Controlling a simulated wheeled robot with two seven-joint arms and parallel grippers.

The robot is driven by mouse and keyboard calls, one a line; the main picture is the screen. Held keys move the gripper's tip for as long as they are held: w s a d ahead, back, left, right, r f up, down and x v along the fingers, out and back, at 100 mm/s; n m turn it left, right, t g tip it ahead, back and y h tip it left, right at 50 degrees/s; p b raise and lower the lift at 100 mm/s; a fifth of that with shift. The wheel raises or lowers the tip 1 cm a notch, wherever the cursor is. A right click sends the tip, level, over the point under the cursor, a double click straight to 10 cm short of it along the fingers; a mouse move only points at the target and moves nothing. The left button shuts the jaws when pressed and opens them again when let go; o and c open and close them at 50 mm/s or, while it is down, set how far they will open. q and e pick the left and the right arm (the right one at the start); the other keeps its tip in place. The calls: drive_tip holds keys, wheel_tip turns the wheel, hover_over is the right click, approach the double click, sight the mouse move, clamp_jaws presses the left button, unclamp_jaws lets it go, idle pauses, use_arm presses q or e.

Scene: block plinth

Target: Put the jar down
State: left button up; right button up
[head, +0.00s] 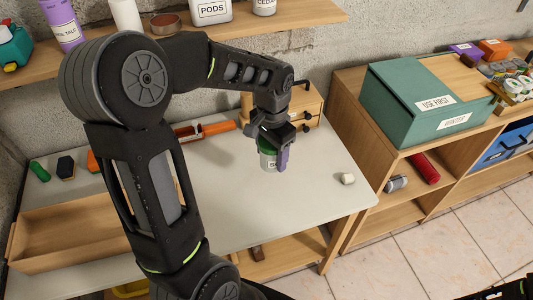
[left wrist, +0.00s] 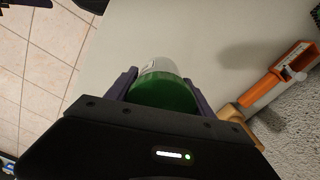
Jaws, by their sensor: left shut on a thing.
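The jar is pale with a green lid. In the head view the jar (head: 267,161) is upright or nearly so over the right part of the grey-white table (head: 225,205). My left gripper (head: 275,158) comes down from above and is shut on it, with purple fingers on either side. In the left wrist view the jar's green lid (left wrist: 163,94) fills the space between the fingers of my left gripper (left wrist: 163,92). Whether the jar's base touches the table cannot be made out. My right gripper is not visible.
A small white object (head: 347,178) lies right of the jar. An orange tool (head: 205,130) and a wooden box with dark knobs (head: 305,103) are behind. A wooden tray (head: 75,232) is at left. The front middle of the table is clear. A shelf unit (head: 395,160) stands at right.

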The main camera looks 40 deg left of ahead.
use_arm(q)
drive_tip(key=w+d+r+n, duration=0.1)
drive_tip(key=w+d+n, duration=0.1)
drive_tip(key=w+d, duration=0.8)
drive_tip(key=shift+w+d, duration=0.2)
drive_tip(key=shift+d, duration=0.95)
drive_tip(key=shift+r, duration=0.1)
